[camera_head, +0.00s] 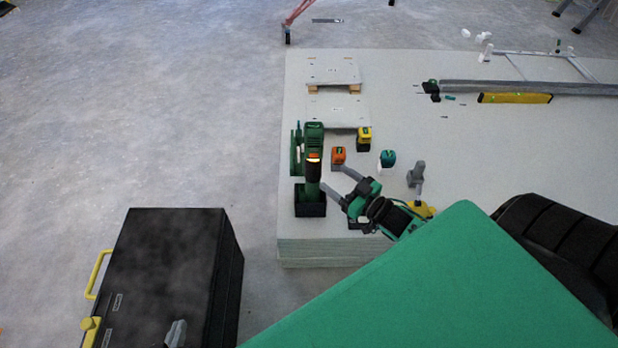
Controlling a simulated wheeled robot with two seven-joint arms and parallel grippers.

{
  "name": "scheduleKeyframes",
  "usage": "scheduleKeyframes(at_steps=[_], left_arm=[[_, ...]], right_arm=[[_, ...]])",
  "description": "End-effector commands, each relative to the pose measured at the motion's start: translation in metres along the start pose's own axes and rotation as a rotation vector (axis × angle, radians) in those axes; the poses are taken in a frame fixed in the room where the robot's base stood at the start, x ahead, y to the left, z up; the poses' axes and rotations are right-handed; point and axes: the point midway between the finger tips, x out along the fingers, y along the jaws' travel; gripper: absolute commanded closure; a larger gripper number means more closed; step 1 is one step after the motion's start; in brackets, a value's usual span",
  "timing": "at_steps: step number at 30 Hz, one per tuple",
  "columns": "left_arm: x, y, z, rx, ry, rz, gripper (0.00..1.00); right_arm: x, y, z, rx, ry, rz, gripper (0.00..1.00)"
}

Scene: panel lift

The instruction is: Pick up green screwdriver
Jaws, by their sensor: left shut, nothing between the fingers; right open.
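A green power screwdriver (313,138) with a dark middle stands at the left edge of the pale stack, its lower end at a black base. My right gripper (332,179) is open and empty. Its two grey fingers point left, just right of the screwdriver's lower part; whether they touch it I cannot tell. A grey tip at the bottom edge, in front of the black case, looks like my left gripper (175,333). It is shut, far from the screwdriver, and mostly out of view.
The black case (165,245) with a yellow handle stands on the floor at left. Orange (338,155), yellow (364,138) and green-white (388,159) small blocks stand on the stack (480,150). A yellow level (514,98) lies at the back right.

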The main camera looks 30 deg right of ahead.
Motion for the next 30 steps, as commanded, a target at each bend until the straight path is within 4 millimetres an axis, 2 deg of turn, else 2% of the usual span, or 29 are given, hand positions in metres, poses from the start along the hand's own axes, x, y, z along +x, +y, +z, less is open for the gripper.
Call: scheduleKeyframes(at_steps=[3,9,20,25,30], left_arm=[[0.003,0.005,0.001,-0.003,0.037,0.012,1.00],[0.006,0.012,-0.002,-0.010,0.100,0.031,1.00],[0.008,0.019,-0.004,-0.018,0.164,0.049,1.00],[0.010,0.028,-0.006,-0.031,0.244,0.072,1.00],[0.009,0.027,-0.022,-0.027,0.324,0.069,1.00]], right_arm=[[0.022,0.000,0.000,-0.001,0.003,0.000,0.32],[0.052,0.001,0.000,0.000,0.002,0.000,0.32],[0.076,0.001,0.002,-0.002,0.001,0.001,0.32],[0.099,0.004,0.003,-0.001,0.002,0.000,0.32],[0.115,0.003,0.003,-0.001,0.000,0.000,0.32]])
